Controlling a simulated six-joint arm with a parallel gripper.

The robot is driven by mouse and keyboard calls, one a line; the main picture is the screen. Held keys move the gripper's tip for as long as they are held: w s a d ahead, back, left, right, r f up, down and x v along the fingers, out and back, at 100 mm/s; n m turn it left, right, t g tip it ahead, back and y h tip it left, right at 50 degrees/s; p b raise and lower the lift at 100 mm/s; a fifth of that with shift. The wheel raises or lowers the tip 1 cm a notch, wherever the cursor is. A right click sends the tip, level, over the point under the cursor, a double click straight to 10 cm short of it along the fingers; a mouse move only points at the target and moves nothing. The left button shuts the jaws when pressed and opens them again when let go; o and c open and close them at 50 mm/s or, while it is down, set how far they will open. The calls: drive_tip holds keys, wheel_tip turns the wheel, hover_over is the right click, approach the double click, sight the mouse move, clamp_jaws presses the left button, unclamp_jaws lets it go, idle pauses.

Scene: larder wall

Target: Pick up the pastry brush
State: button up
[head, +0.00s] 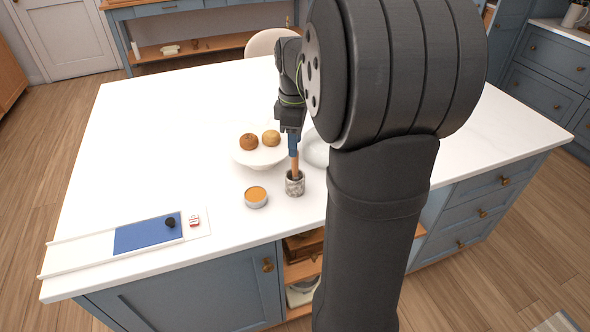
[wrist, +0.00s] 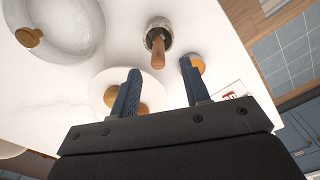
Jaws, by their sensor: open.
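The pastry brush (head: 295,170) stands handle-up in a grey speckled crock (head: 295,186) near the island's front edge. Only its brown wooden handle shows, and its bristles are hidden in the crock. In the wrist view the handle (wrist: 158,45) points toward my gripper, with the crock (wrist: 153,25) beyond it. My gripper (head: 293,152) is above the crock, at the top of the handle. In the wrist view the open jaws (wrist: 161,67) have one blue finger on each side of the handle's end. I see a gap on both sides, and nothing is held.
A white stand (head: 262,160) with two round brown items is just behind the crock. An orange-filled tin (head: 256,202) is close on its left. A glass dome with a knob (wrist: 60,25) is close by. A board with a blue panel (head: 140,235) lies front left.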

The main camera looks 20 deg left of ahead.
sight(295, 175)
wheel_tip(295, 175, down, 8)
drive_tip(key=shift+w+a+r, duration=0.1)
idle(0.4)
clamp_jaws()
